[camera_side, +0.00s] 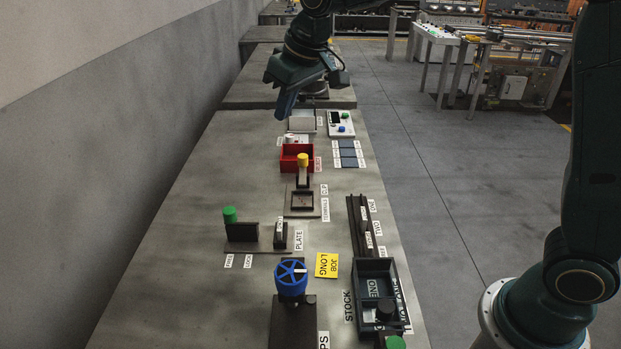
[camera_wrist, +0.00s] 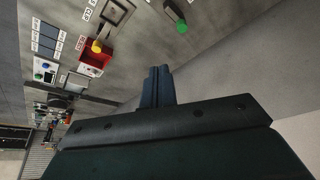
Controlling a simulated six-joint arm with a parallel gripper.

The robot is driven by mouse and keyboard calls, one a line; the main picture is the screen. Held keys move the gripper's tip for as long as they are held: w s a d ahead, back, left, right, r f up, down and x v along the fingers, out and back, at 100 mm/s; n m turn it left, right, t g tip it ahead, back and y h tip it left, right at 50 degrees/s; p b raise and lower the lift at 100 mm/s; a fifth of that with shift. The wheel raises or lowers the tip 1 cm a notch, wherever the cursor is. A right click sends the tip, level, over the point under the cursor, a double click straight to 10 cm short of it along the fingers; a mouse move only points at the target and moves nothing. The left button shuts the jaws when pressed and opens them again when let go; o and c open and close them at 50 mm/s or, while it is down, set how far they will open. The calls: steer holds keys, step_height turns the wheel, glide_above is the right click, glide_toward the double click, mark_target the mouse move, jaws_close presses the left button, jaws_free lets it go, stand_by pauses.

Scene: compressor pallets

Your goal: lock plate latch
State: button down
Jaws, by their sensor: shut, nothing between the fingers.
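The plate station stands at the middle left of the table in the side view. It has a dark upright plate (camera_side: 242,232), a green knob (camera_side: 230,214) at its left end, and a small dark block with a pale top (camera_side: 280,235) at its right, by the PLATE label (camera_side: 299,240). The green knob also shows in the wrist view (camera_wrist: 182,27). I cannot tell which part is the latch or how it is set. My gripper (camera_side: 281,113) is high above the far part of the table, well away from the plate. Its fingers (camera_wrist: 158,75) are shut and empty.
A red bin (camera_side: 296,158) with a yellow knob (camera_side: 302,159) lies between my gripper and the plate. A blue handwheel (camera_side: 291,278) stands nearer the camera. A dark stock tray (camera_side: 357,292) is at right. The table's left strip is clear along the wall.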

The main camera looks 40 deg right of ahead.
steer(key=w+a+f, duration=0.5)
steer(key=w+f, duration=0.2)
steer(key=w+a+f+n+g, duration=0.1)
steer(key=w+a+f, duration=0.3)
steer(key=w+f, duration=0.3)
steer(key=shift+a+f, duration=0.4)
steer(key=shift+f, duration=0.15)
step_height(320, 180, down, 9)
steer(key=shift+s+f, duration=0.2)
steer(key=shift+s, duration=0.1)
stand_by(0.8)
steer(key=shift+d, duration=0.1)
steer(key=shift+s+d, duration=0.1)
steer(key=shift+s, duration=0.05)
